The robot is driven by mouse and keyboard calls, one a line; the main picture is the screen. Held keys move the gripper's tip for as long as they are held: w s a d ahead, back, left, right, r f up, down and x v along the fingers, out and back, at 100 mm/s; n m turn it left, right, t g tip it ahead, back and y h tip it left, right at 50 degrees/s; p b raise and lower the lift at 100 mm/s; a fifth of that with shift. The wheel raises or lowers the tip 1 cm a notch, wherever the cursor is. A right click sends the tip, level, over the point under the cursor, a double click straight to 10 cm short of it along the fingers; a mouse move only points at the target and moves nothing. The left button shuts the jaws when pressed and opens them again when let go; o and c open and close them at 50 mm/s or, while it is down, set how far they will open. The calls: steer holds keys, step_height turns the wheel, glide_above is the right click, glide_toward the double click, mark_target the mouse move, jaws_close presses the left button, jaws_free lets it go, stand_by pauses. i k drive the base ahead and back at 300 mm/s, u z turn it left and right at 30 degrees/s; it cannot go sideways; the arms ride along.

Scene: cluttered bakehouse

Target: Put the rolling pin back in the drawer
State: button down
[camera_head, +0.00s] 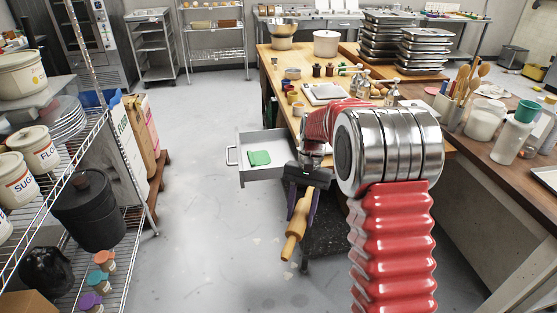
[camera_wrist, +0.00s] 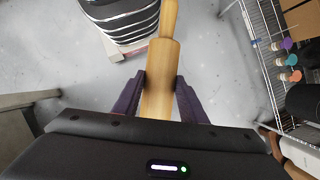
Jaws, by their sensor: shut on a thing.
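A wooden rolling pin (camera_head: 296,227) is held in my gripper (camera_head: 301,204), in front of the wooden table and above the floor. It points down and toward the camera. In the wrist view the rolling pin (camera_wrist: 161,82) sits between the two purple fingers of my gripper (camera_wrist: 158,95), which are shut on its barrel. One handle shows at the top; the other end is hidden by the gripper body. The drawer (camera_head: 268,174) is pulled out of the table's left side, just left of and beyond my gripper. A green folded item (camera_head: 259,158) lies inside it.
A wooden table (camera_head: 290,67) holds bowls, jars, a scale and stacked metal trays. A wire shelf (camera_head: 110,130) with crocks stands at left, with a dark bin (camera_head: 88,208). A counter (camera_head: 490,165) runs along the right. The floor left of the drawer is clear.

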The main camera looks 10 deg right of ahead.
mark_target(273, 157)
steer(key=z, duration=1.8)
steer(key=i, duration=0.1)
steer(key=u, duration=2.8)
steer(key=i, duration=3.05)
steer(key=z, duration=0.15)
